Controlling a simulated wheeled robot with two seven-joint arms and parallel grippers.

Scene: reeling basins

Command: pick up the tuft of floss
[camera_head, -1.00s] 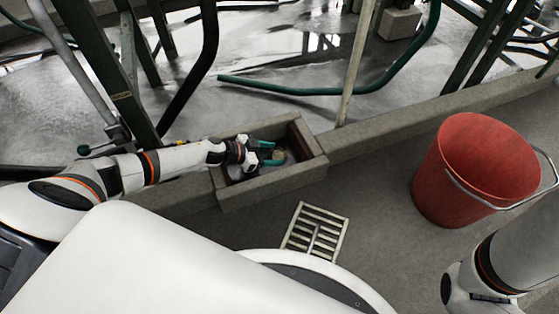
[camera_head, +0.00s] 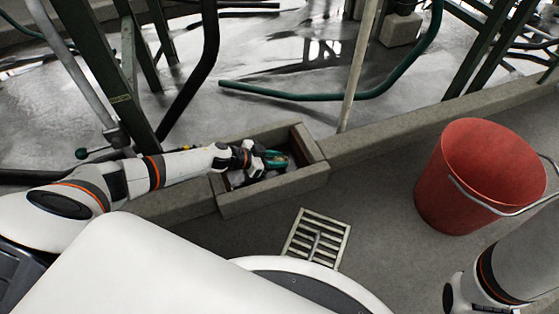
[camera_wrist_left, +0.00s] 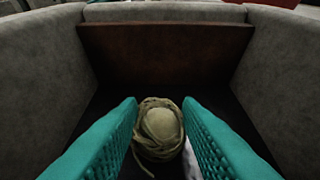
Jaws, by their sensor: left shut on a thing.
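The tuft of floss (camera_wrist_left: 161,127) is a yellowish-olive bundle with loose strands, seen between the two teal fingers in the left wrist view. My left gripper (camera_head: 276,160) is down inside the stone trough (camera_head: 272,197), with its fingers shut on the tuft from both sides. The left wrist view shows the teal, studded fingers (camera_wrist_left: 160,108) beside it. In the head view the tuft is hidden by the fingers. My right arm shows at the lower right, but its gripper is out of view.
Trough walls stand close around the left gripper, with a brown board (camera_wrist_left: 165,50) across the far end. A red bucket (camera_head: 478,178) stands at the right. A floor grate (camera_head: 316,238) lies in front of the trough. A green hose and dark metal posts stand behind.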

